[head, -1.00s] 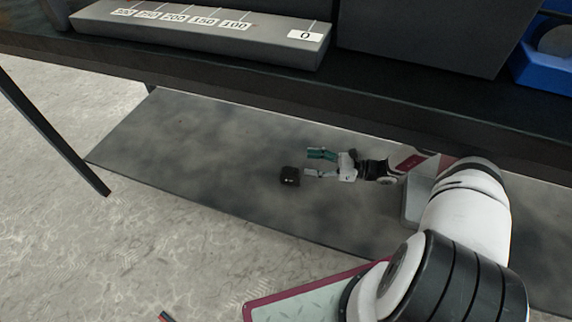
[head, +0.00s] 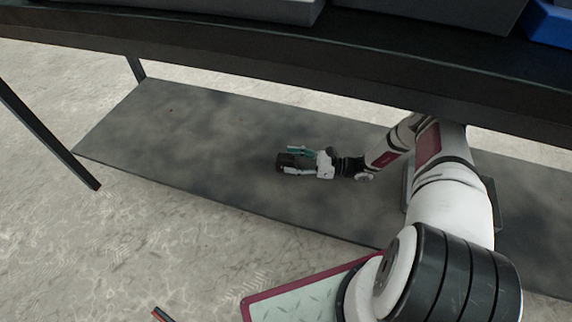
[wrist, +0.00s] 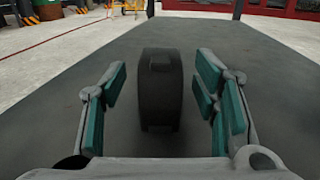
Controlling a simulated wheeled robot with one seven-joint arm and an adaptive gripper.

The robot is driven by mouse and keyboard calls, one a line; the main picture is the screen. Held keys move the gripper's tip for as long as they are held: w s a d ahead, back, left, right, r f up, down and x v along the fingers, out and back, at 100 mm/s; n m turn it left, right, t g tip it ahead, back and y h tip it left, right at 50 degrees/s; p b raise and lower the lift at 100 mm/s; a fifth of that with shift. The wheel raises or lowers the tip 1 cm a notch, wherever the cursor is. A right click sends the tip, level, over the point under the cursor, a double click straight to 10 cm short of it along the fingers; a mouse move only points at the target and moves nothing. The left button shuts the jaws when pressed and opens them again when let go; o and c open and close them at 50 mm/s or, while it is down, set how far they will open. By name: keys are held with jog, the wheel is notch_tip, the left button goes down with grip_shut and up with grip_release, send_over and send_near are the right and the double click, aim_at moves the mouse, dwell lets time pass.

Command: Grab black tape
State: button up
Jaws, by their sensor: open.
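The black tape (wrist: 160,92) stands upright on the grey lower shelf, seen edge-on in the middle of the wrist view. In the head view the black tape (head: 286,162) sits at the end of my gripper, partly covered by the fingers. My gripper (wrist: 161,95) is open, with one teal-padded finger on each side of the tape. A gap of bare shelf shows between the tape and each finger. In the head view my gripper (head: 303,162) reaches in low over the shelf from the right.
The lower shelf (head: 200,130) is otherwise clear around the tape. The dark tabletop edge (head: 250,55) runs above the shelf and my arm. A dark table leg (head: 45,130) stands at the left. Drums and a red structure (wrist: 285,8) show far off.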

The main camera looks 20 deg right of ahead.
jog(key=shift+b+x, duration=0.3)
jog(key=shift+x, duration=0.95)
jog(key=shift+c, duration=0.2)
grip_shut()
